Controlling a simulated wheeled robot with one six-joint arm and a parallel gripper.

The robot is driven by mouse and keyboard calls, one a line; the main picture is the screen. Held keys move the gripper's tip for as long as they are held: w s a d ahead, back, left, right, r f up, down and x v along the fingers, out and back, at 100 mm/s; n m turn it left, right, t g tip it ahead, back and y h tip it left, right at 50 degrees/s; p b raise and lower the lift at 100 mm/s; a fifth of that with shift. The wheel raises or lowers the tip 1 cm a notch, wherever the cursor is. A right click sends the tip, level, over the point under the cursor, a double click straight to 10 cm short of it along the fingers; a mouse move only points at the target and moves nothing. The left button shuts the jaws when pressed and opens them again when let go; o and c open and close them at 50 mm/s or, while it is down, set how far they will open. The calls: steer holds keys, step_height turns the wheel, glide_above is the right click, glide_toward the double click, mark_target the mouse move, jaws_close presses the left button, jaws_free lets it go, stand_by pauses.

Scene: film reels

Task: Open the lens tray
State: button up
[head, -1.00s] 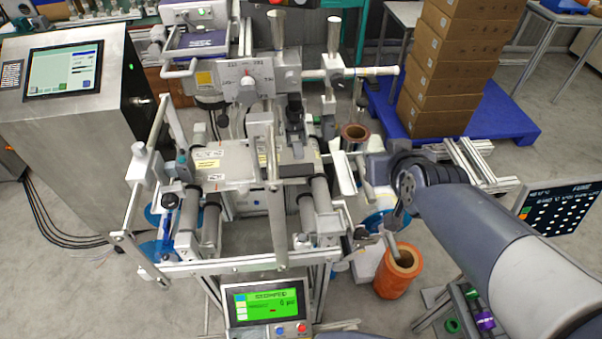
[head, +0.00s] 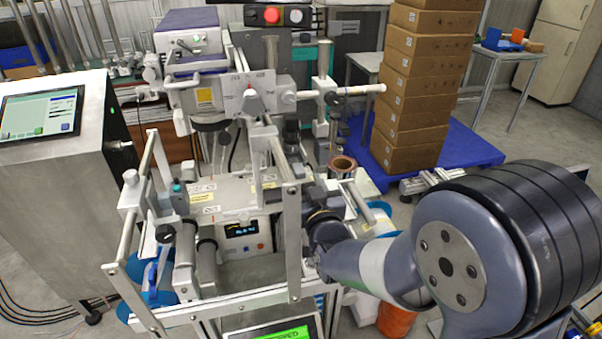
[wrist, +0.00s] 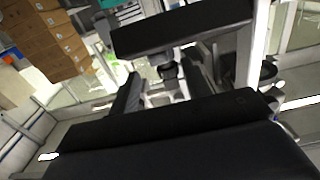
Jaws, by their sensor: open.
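I cannot tell for certain which part of the film machine (head: 222,190) is the lens tray. The machine has a flat light-grey top, rollers, upright posts and a small lit display (head: 241,230). In the head view my arm reaches in from the right to the machine's right side, and my gripper is mostly hidden there by the wrist and a metal post. In the wrist view my gripper (wrist: 163,92) shows as dark fingers, apart and with nothing seen held between them. A dark bar (wrist: 185,30) lies close ahead, across the top of that view.
A metal cabinet with a screen (head: 42,115) stands at the left. Stacked cardboard boxes (head: 425,75) stand on a blue pallet (head: 470,148) at the back right. A copper-coloured reel (head: 342,165) is behind my wrist. Posts and bars leave little room around the gripper.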

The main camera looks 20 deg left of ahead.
mark_target(301, 174)
steer(key=shift+p+x, duration=0.4)
steer(key=shift+x, duration=2)
jaws_close()
